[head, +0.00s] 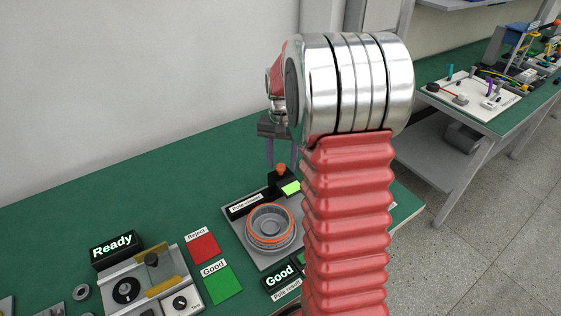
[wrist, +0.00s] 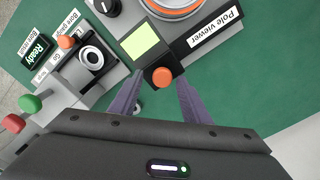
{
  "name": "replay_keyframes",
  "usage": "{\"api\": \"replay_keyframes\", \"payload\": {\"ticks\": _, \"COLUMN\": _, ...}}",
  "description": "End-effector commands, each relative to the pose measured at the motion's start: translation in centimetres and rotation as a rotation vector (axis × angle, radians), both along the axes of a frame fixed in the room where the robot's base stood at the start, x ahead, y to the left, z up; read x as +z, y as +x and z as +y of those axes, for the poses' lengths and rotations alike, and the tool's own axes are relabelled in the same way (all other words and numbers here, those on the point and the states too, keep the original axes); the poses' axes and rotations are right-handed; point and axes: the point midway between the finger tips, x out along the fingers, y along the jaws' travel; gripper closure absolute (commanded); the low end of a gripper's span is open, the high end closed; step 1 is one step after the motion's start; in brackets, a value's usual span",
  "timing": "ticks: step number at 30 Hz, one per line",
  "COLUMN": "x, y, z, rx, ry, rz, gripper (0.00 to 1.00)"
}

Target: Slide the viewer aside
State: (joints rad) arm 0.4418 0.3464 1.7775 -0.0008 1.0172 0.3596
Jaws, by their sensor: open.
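The pole viewer station has a light grey plate (head: 262,257) with a "Pole viewer" label. The viewer has a yellow-green window (head: 291,188) and a dark block with an orange knob (head: 281,168). In the wrist view the window (wrist: 139,42) lies just beyond the orange knob (wrist: 162,76). A grey ring part with an orange band (head: 270,228) sits on the plate beside the window. My gripper (head: 282,158) points down over the knob. In the wrist view its open fingers (wrist: 160,80) lie either side of the knob; I cannot tell whether they touch it.
A "Good" display (head: 279,277) stands at the plate's front, partly behind my arm. Red Reject (head: 205,248) and green Good (head: 222,284) pads lie left. A fixture with a "Ready" display (head: 115,248) stands farther left. The green bench behind is clear.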

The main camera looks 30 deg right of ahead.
Motion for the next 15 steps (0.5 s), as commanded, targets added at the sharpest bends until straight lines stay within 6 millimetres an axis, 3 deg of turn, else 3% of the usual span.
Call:
{"api": "replay_keyframes", "payload": {"ticks": 8, "x": 3.1, "y": 0.1, "z": 0.0, "rx": 0.001, "ry": -0.001, "rz": -0.003, "gripper": 0.57}}
{"api": "replay_keyframes", "payload": {"ticks": 15, "x": 7.3, "y": 0.1, "z": 0.0, "rx": 0.001, "ry": -0.002, "rz": -0.004, "gripper": 0.57}}
